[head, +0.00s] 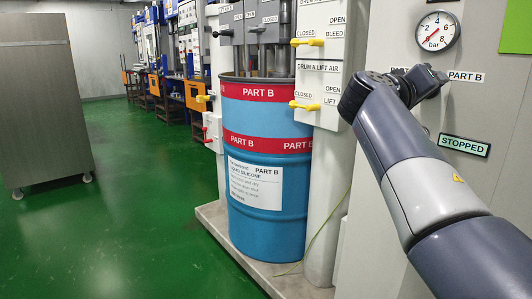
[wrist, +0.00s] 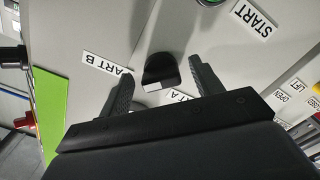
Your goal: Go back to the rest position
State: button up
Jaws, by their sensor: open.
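My gripper (wrist: 161,70) is open in the wrist view, with one dark finger on each side of a black selector knob (wrist: 161,68). The knob has a white mark and sits between the PART A label (wrist: 184,96) and the PART B label (wrist: 100,64). The fingers look apart from the knob, but its exact distance I cannot tell. In the head view my arm reaches up from the lower right to the grey panel (head: 400,35), and my gripper (head: 432,80) is beside the PART B label (head: 465,76). The knob is hidden there.
A pressure gauge (head: 437,31) and STOPPED sign (head: 464,145) are on the panel. Green floor (head: 130,200) is clear beside a grey cabinet (head: 45,110).

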jog(key=p+v, duration=0.2)
jog(key=v, duration=0.9)
jog(key=w+d+n+p, duration=0.6)
jog(key=d+n+p, duration=0.2)
jog(key=n+p, duration=0.9)
jog(key=r+p, duration=0.1)
jog(key=p, duration=0.3)
jog(key=shift+w+d+n, duration=0.3)
jog(key=shift+w+d, duration=0.05)
dwell(0.5)
jog(key=shift+f+p, duration=0.15)
jog(key=shift+p, duration=0.15)
jog(key=shift+s, duration=0.1)
